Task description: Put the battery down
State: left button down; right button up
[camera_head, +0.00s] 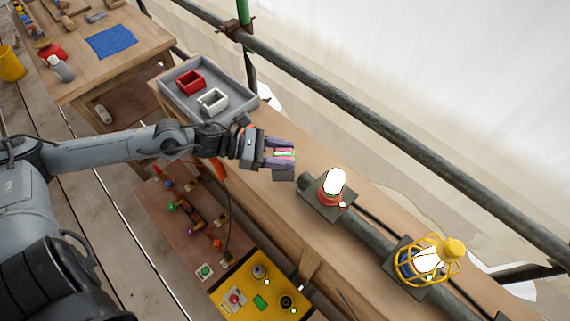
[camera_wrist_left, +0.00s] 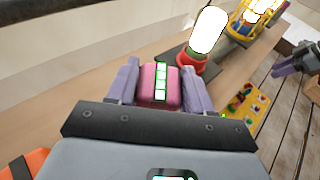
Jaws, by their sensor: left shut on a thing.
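The battery (camera_wrist_left: 159,86) is a pink block with a lit green-and-white strip along its top. My left gripper (camera_wrist_left: 157,88) is shut on it, with one purple-grey finger on each side. In the head view the battery (camera_head: 284,153) shows between the fingertips of the left gripper (camera_head: 280,154), over the wooden bench. A dark grey square (camera_head: 283,174) shows just below the fingertips; I cannot tell whether the battery touches it. Part of my right gripper (camera_wrist_left: 290,65) shows at the right of the left wrist view, its opening unclear.
A lit lamp on a red base (camera_head: 330,197) stands right of the gripper. A yellow caged lamp (camera_head: 425,262) is farther along the pipe. A grey tray (camera_head: 236,101) holds a red bin (camera_head: 190,83) and a white bin (camera_head: 212,101). A yellow control panel (camera_head: 262,303) is below.

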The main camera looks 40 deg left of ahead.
pick_arm(q)
jog(key=shift+f, duration=0.5)
jog(key=shift+f+b, duration=0.5)
jog(key=shift+f, duration=0.85)
jog(key=shift+f, duration=0.1)
jog(key=c, duration=0.9)
grip_release()
jog(key=shift+f, duration=0.1)
jog(key=o, duration=0.4)
jog(key=shift+o, duration=0.2)
